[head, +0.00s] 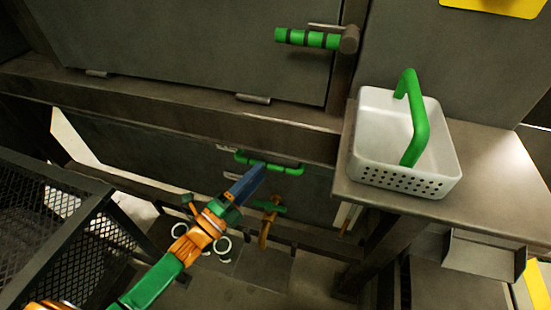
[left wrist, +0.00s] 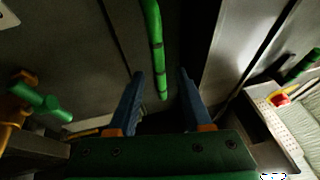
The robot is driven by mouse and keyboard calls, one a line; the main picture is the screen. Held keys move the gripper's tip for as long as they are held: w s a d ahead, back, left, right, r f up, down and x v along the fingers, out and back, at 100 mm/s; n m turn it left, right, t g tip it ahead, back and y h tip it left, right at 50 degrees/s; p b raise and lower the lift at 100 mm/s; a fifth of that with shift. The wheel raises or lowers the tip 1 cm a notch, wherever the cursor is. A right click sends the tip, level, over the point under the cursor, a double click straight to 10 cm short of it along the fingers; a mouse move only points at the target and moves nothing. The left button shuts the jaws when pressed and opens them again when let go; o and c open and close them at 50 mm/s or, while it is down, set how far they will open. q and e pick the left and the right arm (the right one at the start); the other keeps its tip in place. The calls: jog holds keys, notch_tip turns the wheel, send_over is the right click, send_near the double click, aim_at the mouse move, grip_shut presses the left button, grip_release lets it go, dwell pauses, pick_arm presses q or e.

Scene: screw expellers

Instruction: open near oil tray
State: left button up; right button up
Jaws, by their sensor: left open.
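A green bar handle (head: 287,169) is fixed to the dark grey front panel (head: 120,147) low under the machine, which looks like the oil tray front. My left gripper (head: 259,167) reaches up to the handle, its blue fingers overlapping the bar in the head view. In the left wrist view the fingers (left wrist: 161,74) are apart, and the green bar (left wrist: 155,40) runs down into the gap between them. The gripper is open and not closed on the bar. Whether a finger touches it I cannot tell. My right gripper is not in view.
An orange valve with a green lever (head: 268,207) is just right of my gripper. A white perforated basket (head: 405,180) with a green handle stands on the side table (head: 485,215). A black mesh crate (head: 55,220) is at the left. A grey door with a green latch (head: 308,38) is above.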

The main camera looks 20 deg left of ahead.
aim_at(266, 163)
pick_arm(q)
jog(key=x, duration=0.4)
jog(key=shift+w+d, duration=0.1)
jog(key=shift+w, duration=0.1)
grip_shut()
dwell(1.2)
